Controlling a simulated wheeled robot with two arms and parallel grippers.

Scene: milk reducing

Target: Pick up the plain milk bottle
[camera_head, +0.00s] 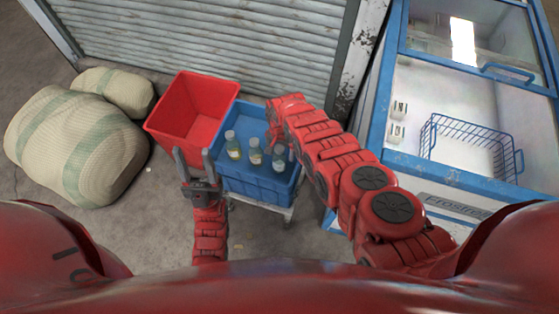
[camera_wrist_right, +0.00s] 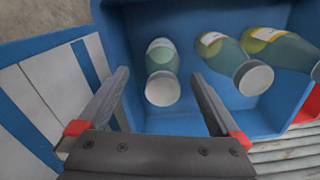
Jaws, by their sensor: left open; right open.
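The plain milk bottle (camera_head: 279,160), with a pale, whitish label and white cap, stands in the blue crate (camera_head: 256,185), rightmost of three bottles. In the right wrist view this bottle (camera_wrist_right: 162,68) lies between the fingers of my open right gripper (camera_wrist_right: 160,80), with a gap on each side; no contact is visible. In the head view my right gripper (camera_head: 280,138) is over the crate, partly hidden by its own arm. Two yellow-labelled bottles (camera_head: 233,146) (camera_head: 255,151) stand to the left. My left gripper (camera_head: 192,154) is open and empty near the red crate's front edge.
An empty-looking red crate (camera_head: 160,130) adjoins the blue one on the left. Stuffed sacks (camera_head: 75,145) lie further left. A freezer with a blue wire basket (camera_head: 470,150) stands at right. A metal shutter (camera_head: 200,40) closes the back.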

